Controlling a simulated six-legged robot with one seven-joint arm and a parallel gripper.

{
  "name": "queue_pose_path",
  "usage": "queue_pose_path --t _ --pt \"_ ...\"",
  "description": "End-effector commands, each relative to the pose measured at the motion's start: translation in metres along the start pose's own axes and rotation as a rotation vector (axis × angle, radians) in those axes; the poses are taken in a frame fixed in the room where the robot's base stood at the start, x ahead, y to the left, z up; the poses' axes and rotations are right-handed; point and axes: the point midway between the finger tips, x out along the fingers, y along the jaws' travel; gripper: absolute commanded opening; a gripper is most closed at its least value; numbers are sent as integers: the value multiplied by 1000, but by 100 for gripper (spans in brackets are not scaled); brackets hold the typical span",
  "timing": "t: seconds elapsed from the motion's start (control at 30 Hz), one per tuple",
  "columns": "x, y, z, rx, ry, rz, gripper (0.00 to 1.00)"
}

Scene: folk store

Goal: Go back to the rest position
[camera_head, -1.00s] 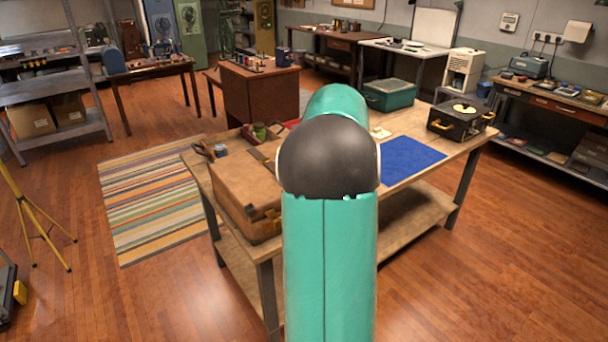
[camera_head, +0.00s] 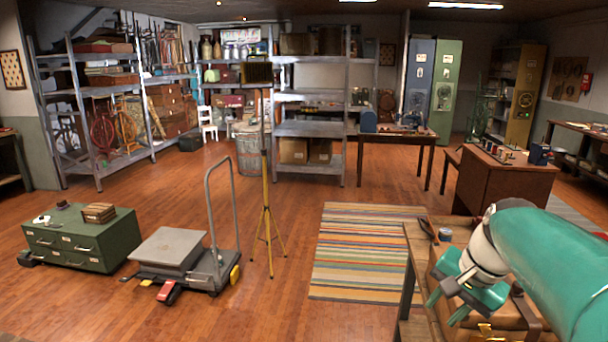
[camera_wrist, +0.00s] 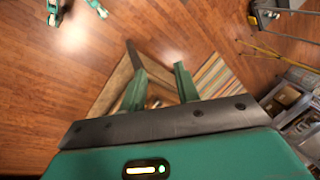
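My gripper (camera_head: 444,310) is at the lower right of the head view, at the end of my teal arm and above the near corner of a wooden workbench (camera_head: 416,240). Its two green fingers stand apart with nothing between them. They also show apart in the wrist view (camera_wrist: 159,72), pointing down towards the bench corner and the floor. A brown case (camera_head: 505,312) lies on the bench behind and below the gripper, partly hidden by it. I cannot tell the exact gap between gripper and case.
A striped rug (camera_head: 365,250) lies left of the bench. Metal shelves (camera_head: 315,130) and a table (camera_head: 398,137) line the back.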

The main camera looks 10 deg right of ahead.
Motion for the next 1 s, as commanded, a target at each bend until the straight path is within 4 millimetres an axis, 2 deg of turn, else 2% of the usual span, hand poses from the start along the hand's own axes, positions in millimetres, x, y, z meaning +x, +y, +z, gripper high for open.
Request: queue_pose_path --t 0.03,0.2,0.3,0.43,0.6,1.0 --pt "0 -9 26 -100 20 2 32" --pt "6 -19 96 -422 97 18 32" --pt "12 -18 133 -611 149 25 32" --pt "20 -12 168 -813 210 34 32" --pt "26 -7 187 -941 255 41 32" --pt "27 -7 188 -950 256 42 32"
